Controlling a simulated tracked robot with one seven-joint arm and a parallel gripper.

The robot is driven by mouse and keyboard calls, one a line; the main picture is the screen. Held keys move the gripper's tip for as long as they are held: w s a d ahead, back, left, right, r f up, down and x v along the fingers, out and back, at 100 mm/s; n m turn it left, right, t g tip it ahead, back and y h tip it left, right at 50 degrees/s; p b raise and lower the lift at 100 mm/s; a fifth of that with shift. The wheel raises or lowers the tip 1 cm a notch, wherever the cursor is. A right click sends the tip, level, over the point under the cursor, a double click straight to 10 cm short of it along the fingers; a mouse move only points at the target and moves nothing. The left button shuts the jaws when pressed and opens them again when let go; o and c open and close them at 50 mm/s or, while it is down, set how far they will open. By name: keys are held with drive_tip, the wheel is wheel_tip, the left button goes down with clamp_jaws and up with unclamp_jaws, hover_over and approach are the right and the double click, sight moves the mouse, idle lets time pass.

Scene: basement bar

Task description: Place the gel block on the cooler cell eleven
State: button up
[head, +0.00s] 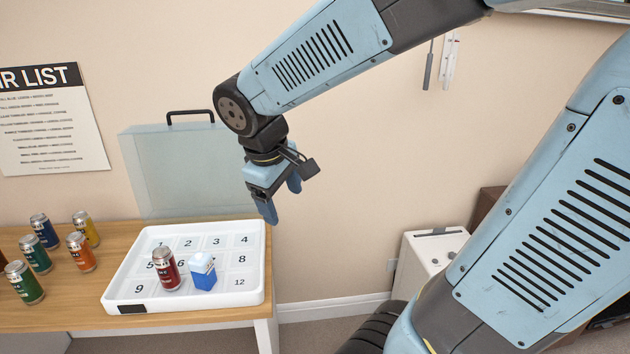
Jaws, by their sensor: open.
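The cooler (262,275) is a white open tray with numbered cells on a wooden table, its clear lid (178,170) raised behind. A blue and white block (203,273), which looks like the gel block, stands upright in its front row, between the red can and the cell marked 12. That place appears to be cell eleven; its number is hidden, as is seven's. A red can (164,270) stands left of the block, apparently on cell ten. My gripper (281,200) is open and empty, above and right of the cooler's back right corner, clear of the block.
A white box-like unit (425,260) stands to the right. The top-row cells and cells 8 and 12 look empty.

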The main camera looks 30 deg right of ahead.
drive_tip(key=s+d+r+m+t+y, duration=0.2)
drive_tip(key=s+d+r+m+t, duration=0.1)
drive_tip(key=s+r+m, duration=0.2)
drive_tip(key=shift+s+d+r+m+y, duration=0.3)
drive_tip(key=shift+s+r+m+y, duration=0.1)
drive_tip(key=shift+s+m, duration=0.5)
drive_tip(key=shift+w, duration=0.15)
idle(0.5)
